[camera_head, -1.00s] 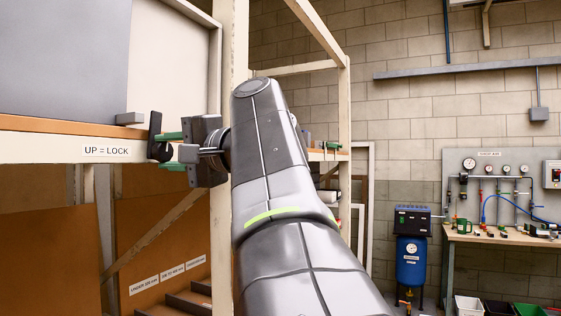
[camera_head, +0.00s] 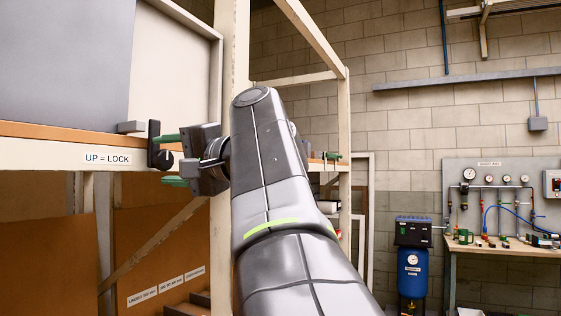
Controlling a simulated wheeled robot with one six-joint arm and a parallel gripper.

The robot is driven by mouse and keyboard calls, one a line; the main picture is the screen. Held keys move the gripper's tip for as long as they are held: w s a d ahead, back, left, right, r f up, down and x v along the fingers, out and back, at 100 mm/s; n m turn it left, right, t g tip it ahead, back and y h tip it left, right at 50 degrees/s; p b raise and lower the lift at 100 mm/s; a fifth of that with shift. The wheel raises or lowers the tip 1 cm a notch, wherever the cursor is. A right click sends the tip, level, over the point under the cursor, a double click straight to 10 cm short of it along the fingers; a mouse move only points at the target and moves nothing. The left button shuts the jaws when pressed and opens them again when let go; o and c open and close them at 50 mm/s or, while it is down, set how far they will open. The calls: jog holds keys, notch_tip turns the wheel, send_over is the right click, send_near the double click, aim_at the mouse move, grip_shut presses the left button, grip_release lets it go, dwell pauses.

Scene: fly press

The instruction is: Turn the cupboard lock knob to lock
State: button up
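The black lock knob (camera_head: 154,143) is on the pale front rail of the cupboard, at the left. Its lever stands upright, and its round hub is at the lower right of the lever. The label "UP = LOCK" (camera_head: 107,159) is just left of it. My gripper (camera_head: 170,159) is to the right of the knob, with its green fingers pointing left. The fingers are spread, one above and one below the hub's level. No finger is seen closed on the lever. The exact depth gap between fingertips and knob cannot be told.
A small grey block (camera_head: 131,127) sits on the shelf edge left of the lever. A pale upright post (camera_head: 232,50) stands close behind my gripper and arm. A blue tank (camera_head: 411,270) and a workbench (camera_head: 500,245) are farther right.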

jog(key=shift+d, duration=0.1)
jog(key=b+v, duration=0.1)
jog(key=v, duration=1.2)
jog(key=shift+d+b, duration=0.3)
jog(key=shift+b, duration=0.1)
jog(key=shift+s, duration=0.1)
dwell(0.8)
jog(key=p, duration=0.1)
send_near(168, 160)
jog(key=shift+x, duration=2.2)
jog(key=shift+d, duration=0.1)
